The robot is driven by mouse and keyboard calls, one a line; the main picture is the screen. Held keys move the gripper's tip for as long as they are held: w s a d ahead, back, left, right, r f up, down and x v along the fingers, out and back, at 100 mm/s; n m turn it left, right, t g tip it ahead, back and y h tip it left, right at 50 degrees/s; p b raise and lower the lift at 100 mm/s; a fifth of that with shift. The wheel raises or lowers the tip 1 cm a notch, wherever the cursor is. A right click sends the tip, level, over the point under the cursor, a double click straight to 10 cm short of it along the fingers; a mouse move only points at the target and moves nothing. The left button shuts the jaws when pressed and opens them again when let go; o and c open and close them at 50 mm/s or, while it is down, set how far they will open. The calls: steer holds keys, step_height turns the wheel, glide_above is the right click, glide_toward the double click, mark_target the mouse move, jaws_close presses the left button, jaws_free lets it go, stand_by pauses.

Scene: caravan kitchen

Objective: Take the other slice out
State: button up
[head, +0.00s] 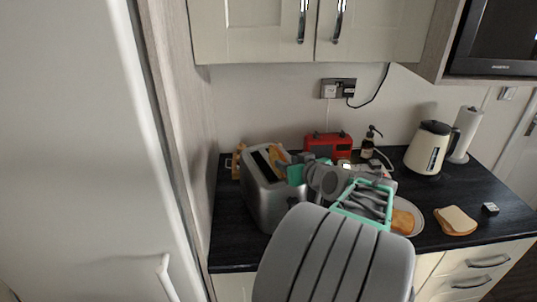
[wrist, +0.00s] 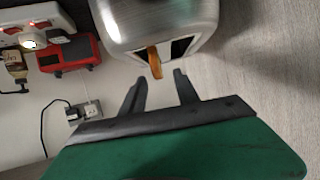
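The silver toaster (head: 272,205) stands at the left end of the dark counter. A browned slice (head: 279,154) sticks up from one of its slots. In the wrist view the slice (wrist: 154,62) shows edge-on in the toaster (wrist: 150,18), just beyond my fingertips. My gripper (wrist: 161,77) is open and empty, its two fingers apart and roughly lined up with the slice, not around it. In the head view my arm hides part of the toaster's right side and the fingers. Another toasted slice (head: 402,221) lies on a plate (head: 418,224), partly behind my arm.
A red appliance (head: 328,146) and a soap bottle (head: 369,143) stand at the back. A cream kettle (head: 428,147) and paper roll (head: 466,133) are at right. Bread (head: 455,221) lies at the front right. A tall panel closes off the toaster's left side.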

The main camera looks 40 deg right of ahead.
mark_target(283, 158)
steer(key=p+x, duration=0.1)
steer(key=x, duration=0.1)
steer(key=p+x, duration=0.1)
steer(key=x, duration=0.2)
steer(key=p+x, duration=0.1)
steer(key=x, duration=0.2)
steer(key=shift+d+r, duration=0.2)
steer(key=shift+d, duration=0.2)
steer(key=shift+a, duration=0.1)
steer(key=shift+c, duration=0.3)
jaws_close()
